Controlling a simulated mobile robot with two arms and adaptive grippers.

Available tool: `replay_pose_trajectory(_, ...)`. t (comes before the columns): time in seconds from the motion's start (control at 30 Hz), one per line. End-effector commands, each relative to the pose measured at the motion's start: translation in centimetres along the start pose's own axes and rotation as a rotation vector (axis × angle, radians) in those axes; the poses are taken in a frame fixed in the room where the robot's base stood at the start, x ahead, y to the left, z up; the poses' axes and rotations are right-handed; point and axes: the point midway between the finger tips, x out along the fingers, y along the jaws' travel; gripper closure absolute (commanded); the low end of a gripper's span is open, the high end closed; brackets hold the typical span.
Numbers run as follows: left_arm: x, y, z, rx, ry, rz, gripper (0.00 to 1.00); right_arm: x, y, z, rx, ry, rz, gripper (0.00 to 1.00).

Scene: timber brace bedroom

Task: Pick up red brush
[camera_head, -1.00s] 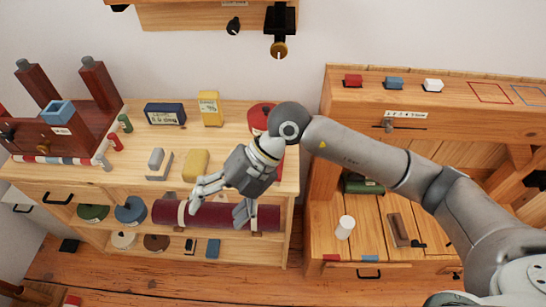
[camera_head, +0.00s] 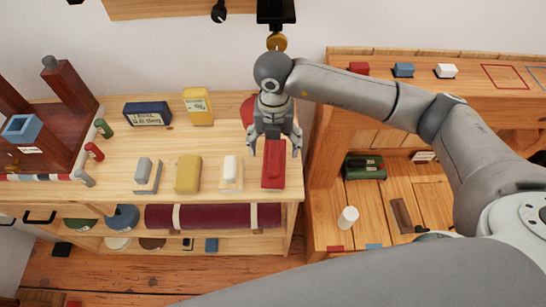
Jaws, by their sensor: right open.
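The red brush (camera_head: 273,176), a red block with a raised top, lies on the wooden shelf top (camera_head: 215,207) near its right end. My right gripper (camera_head: 275,152) points down at the brush's far end, with its fingers spread to either side. The fingers look open and hold nothing. I cannot tell whether they touch the brush. My left gripper is out of view.
Left of the red brush are a white brush (camera_head: 231,175), a yellow block (camera_head: 187,174) and a grey brush (camera_head: 146,174). Behind stand a yellow box (camera_head: 198,107) and a blue box (camera_head: 147,114). A round red thing (camera_head: 248,110) is partly hidden behind my gripper.

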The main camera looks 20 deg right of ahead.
Motion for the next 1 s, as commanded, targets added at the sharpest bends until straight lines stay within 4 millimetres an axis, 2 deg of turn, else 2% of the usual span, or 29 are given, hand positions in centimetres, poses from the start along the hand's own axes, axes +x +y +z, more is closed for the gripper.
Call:
replay_pose_trajectory(0.03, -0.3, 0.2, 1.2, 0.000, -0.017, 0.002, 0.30, 0.6, 0.0, 0.0, 0.001, 0.001, -0.001, 0.21)
replay_pose_trajectory(0.1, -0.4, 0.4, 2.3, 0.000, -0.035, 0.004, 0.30, 1.3, 0.0, 0.0, 0.001, 0.001, 0.000, 0.21)
replay_pose_trajectory(0.23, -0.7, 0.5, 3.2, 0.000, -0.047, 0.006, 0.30, 2.1, 0.0, -0.1, 0.000, 0.000, 0.000, 0.21)
replay_pose_trajectory(0.37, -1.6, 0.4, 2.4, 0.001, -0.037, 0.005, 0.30, 3.7, -0.2, -0.4, 0.000, 0.003, -0.001, 0.21)
replay_pose_trajectory(0.5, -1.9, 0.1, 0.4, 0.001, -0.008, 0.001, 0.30, 5.9, -0.1, -0.5, 0.000, 0.002, 0.001, 0.21)
replay_pose_trajectory(0.6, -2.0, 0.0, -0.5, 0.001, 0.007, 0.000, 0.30, 6.8, -0.1, -0.4, 0.000, 0.001, 0.002, 0.21)
replay_pose_trajectory(0.87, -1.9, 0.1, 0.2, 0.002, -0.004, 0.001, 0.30, 7.1, -0.1, -0.4, -0.002, -0.001, 0.003, 0.21)
replay_pose_trajectory(1.0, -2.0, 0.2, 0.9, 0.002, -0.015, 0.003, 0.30, 7.1, -0.1, -0.4, -0.001, -0.001, 0.003, 0.39)
